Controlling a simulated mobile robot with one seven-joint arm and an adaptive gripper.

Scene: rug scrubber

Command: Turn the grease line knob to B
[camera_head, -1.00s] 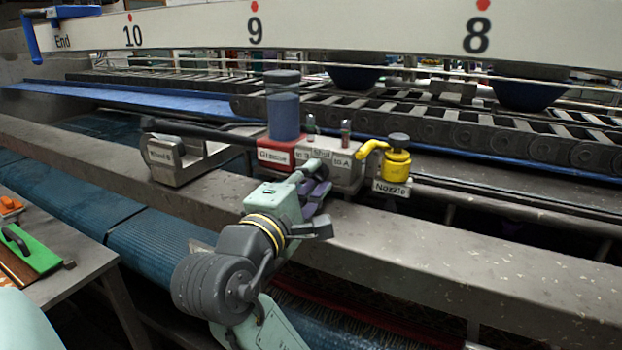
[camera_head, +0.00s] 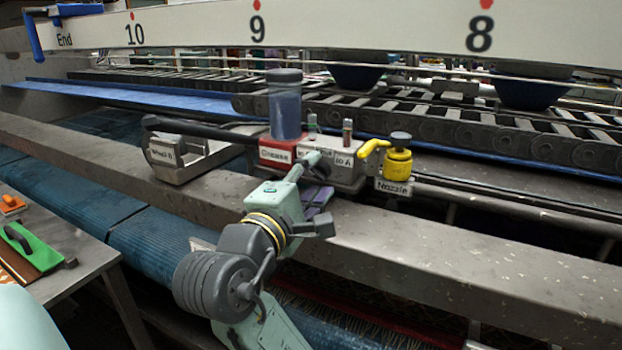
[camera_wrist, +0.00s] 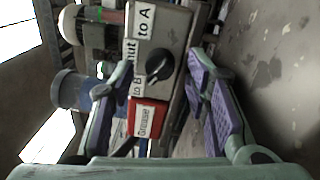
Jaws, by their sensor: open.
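The grease unit has a red block labelled Grease (camera_head: 277,152) and a grey valve box (camera_head: 346,172) beside it. In the wrist view the black grease line knob (camera_wrist: 159,66) sits on the box face, next to labels reading "to A" (camera_wrist: 145,22), "shut" and "to B" (camera_wrist: 136,84). Its exact pointing direction is hard to tell. My gripper (camera_wrist: 160,72) is open, its purple-padded fingers on either side of the knob with gaps showing. In the head view my gripper (camera_head: 318,183) is in front of the box and hides the knob.
A yellow nozzle valve (camera_head: 397,165) stands right of the box, and a clear blue-grey cylinder (camera_head: 285,105) rises above the red block. A metal bracket (camera_head: 180,160) is at left. The long grey beam (camera_head: 450,255) runs below.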

